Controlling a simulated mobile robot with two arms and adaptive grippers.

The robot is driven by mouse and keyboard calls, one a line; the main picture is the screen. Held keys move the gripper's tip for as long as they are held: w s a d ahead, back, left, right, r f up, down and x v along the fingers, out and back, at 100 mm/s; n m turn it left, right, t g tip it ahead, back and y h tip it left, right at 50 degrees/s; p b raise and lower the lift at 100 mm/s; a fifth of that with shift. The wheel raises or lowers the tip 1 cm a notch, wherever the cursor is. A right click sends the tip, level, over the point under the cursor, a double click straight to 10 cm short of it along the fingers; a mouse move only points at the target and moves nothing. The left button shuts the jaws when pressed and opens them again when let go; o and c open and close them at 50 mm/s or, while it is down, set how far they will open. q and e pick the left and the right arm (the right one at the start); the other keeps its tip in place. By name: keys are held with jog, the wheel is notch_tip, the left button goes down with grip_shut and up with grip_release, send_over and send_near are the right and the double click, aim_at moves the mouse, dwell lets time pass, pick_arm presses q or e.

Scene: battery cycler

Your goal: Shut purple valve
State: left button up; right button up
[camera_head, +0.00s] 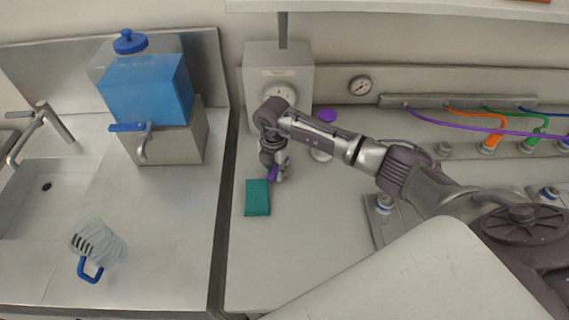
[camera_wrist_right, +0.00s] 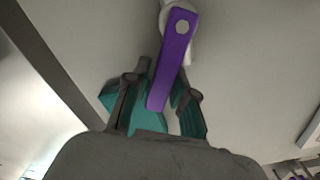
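The purple valve handle (camera_wrist_right: 174,55) is a flat purple lever on a white fitting in the right wrist view. It runs down between the two fingers of my right gripper (camera_wrist_right: 161,88). The fingers stand apart on either side of the lever, with teal showing through the gaps, so the gripper looks open around it. In the head view, my right gripper (camera_head: 276,174) points down at the counter, and a small part of the purple handle (camera_head: 272,173) shows beside it. My left gripper is not in view.
A teal block (camera_head: 257,198) lies just in front of the right gripper. A grey box with a dial (camera_head: 264,66) stands behind the arm. A purple cap (camera_head: 327,115) shows nearby.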

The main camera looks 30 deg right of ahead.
jog(key=m, duration=0.2)
jog(key=w+m, duration=0.2)
jog(key=m, duration=0.1)
jog(key=shift+w+a+r+m, duration=0.15)
jog(key=shift+w+a+m, duration=0.1)
jog(key=shift+a+m, duration=0.1)
jog(key=shift+w+m, duration=0.25)
jog(key=shift+m, duration=0.1)
jog(key=shift+s, duration=0.1)
jog(key=shift+m, duration=0.3)
jog(key=shift+w+m+p, duration=0.3)
jog(key=shift+w+m, duration=0.05)
jog(key=shift+m, duration=0.25)
jog(key=m, duration=0.1)
jog(key=w+m, duration=0.1)
jog(key=m, duration=0.1)
jog(key=shift+w+d, duration=0.2)
jog(key=shift+d, duration=0.1)
